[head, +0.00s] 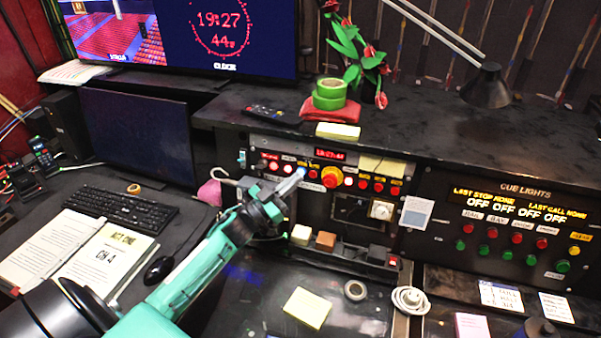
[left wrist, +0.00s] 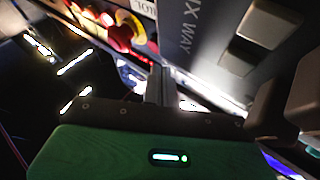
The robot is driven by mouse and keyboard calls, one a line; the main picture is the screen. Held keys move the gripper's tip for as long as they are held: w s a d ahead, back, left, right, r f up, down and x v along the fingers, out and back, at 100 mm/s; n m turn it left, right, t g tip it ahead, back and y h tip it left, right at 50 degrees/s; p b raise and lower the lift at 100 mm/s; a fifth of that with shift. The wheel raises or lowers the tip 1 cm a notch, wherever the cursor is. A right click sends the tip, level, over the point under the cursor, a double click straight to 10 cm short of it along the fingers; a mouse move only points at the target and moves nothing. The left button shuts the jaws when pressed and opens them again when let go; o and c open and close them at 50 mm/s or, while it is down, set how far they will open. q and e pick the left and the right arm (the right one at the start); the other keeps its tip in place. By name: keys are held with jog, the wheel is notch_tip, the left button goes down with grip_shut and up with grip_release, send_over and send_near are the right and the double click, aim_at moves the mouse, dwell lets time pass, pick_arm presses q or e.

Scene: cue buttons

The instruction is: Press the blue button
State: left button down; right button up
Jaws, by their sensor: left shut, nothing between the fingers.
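A small light-blue glowing spot, which looks like the blue button (head: 301,172), shows on the black control panel (head: 336,210) in the head view. It sits left of a large red button with a yellow collar (head: 332,177). My left gripper (head: 292,183) reaches up to the panel from the lower left. Its shut, empty fingertips are right at the blue spot and partly cover it. I cannot tell whether they touch it. In the left wrist view the closed fingers (left wrist: 160,80) point at the panel; no blue button is clear there. My right gripper is not in view.
Small red and white buttons (head: 262,166) line the same panel row. The cue lights panel (head: 507,215) with red and green buttons is at right. A keyboard (head: 120,207) and open script (head: 108,258) lie at left. Yellow notes (head: 307,307) lie on the desk below.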

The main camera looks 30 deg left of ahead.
pick_arm(q)
jog(key=shift+w, duration=0.15)
dwell(0.5)
jog(key=shift+w+a, duration=0.1)
jog(key=shift+w, duration=0.2)
jog(key=shift+w+a, duration=0.1)
jog(key=shift+w, duration=0.3)
dwell(0.8)
jog(key=shift+s+f, duration=0.1)
dwell(0.3)
jog(key=shift+s, duration=0.6)
jog(key=shift+d, duration=0.2)
jog(key=shift+s+d+r+p, duration=0.1)
jog(key=shift+s+d+p, duration=0.1)
jog(key=shift+s+p, duration=0.45)
jog(key=shift+s+d+r+p, duration=0.15)
jog(key=shift+s+p, duration=0.15)
jog(key=shift+s, duration=0.65)
jog(key=shift+s+d+r+p, duration=0.1)
jog(key=shift+s+d+p, duration=0.1)
jog(key=shift+s+p, duration=0.45)
